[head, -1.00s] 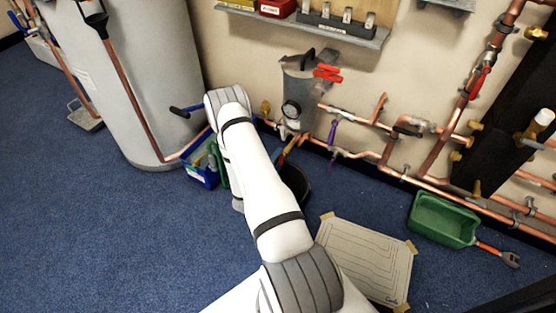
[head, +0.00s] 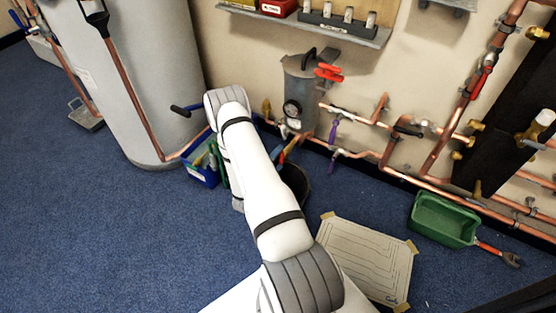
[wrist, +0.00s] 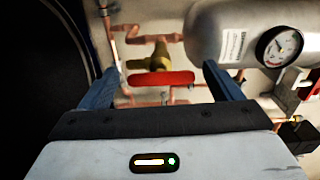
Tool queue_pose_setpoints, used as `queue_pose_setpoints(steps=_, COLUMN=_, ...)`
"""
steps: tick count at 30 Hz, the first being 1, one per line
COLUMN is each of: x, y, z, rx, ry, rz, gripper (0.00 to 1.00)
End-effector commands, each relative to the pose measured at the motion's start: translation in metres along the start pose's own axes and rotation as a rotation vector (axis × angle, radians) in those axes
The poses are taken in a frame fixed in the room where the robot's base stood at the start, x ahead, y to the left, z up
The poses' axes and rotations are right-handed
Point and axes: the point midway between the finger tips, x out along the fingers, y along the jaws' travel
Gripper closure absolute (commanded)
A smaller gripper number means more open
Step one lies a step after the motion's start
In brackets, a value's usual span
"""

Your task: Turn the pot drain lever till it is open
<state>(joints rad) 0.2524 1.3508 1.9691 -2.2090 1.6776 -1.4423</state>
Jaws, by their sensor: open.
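The pot (head: 301,92) is a grey upright cylinder with a round gauge, by the wall in the head view. In the wrist view the pot (wrist: 235,32) lies across the upper right with its gauge. A red lever (wrist: 161,79) on a brass valve (wrist: 158,56) shows left of the pot, in line with the gap of my gripper (wrist: 161,71). I cannot tell for certain that this is the drain lever. My gripper is open, its two blue fingers on either side of the lever in the picture; contact cannot be judged. My arm hides the gripper in the head view.
Copper pipes (head: 372,157) with several valves run along the wall right of the pot. A blue crate (head: 203,174) and a dark bucket (head: 297,185) stand near my arm. A large grey cylinder (head: 135,85) stands left.

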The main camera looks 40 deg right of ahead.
Motion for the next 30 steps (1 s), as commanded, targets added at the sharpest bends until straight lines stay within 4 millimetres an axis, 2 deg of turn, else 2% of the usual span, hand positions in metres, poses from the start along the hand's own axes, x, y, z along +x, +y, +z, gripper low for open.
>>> queue_pose_setpoints(steps=9, x=-0.051, y=-0.002, z=0.002, rx=-0.004, ry=-0.007, rz=0.002, gripper=0.15)
queue_pose_setpoints(steps=15, x=-0.072, y=0.000, z=0.002, rx=-0.003, ry=-0.004, rz=0.001, gripper=0.15)
queue_pose_setpoints(steps=30, x=-0.075, y=0.000, z=0.001, rx=-0.001, ry=-0.002, rz=0.000, gripper=0.15)
